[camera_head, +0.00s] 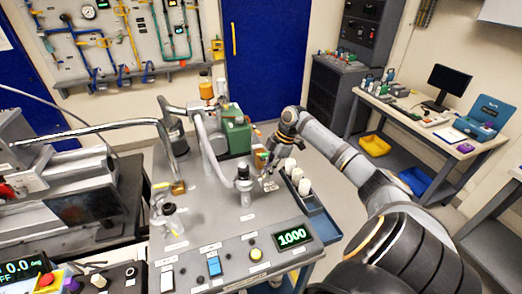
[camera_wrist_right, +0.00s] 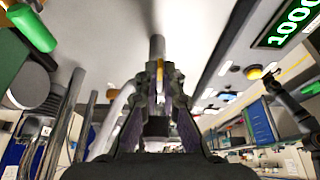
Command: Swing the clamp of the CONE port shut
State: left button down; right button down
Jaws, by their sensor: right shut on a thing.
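My right gripper (camera_head: 267,182) reaches in from the right, low over the grey bench top, beside a short metal port fitting (camera_head: 243,187) at the end of a pale hose. In the right wrist view its fingers (camera_wrist_right: 158,88) are closed together on a small part, most of which they hide. A grey post (camera_wrist_right: 157,48) shows just beyond the fingertips. I take the held part for the port's clamp, but its shape and how far it stands open cannot be told. The port labels are too small to read. My left gripper is in neither view.
A green box (camera_head: 235,135) and a bent metal pipe (camera_head: 150,124) stand on the bench (camera_head: 213,228). White bottles (camera_head: 297,174) stand close to the right gripper in a blue side tray (camera_head: 315,214). A lit display (camera_head: 292,236) reads 1000 at the front.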

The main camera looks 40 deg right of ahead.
dwell(0.3)
jog(key=c, duration=1.5)
grip_release()
jog(key=shift+w, duration=0.15)
jog(key=v, duration=1.2)
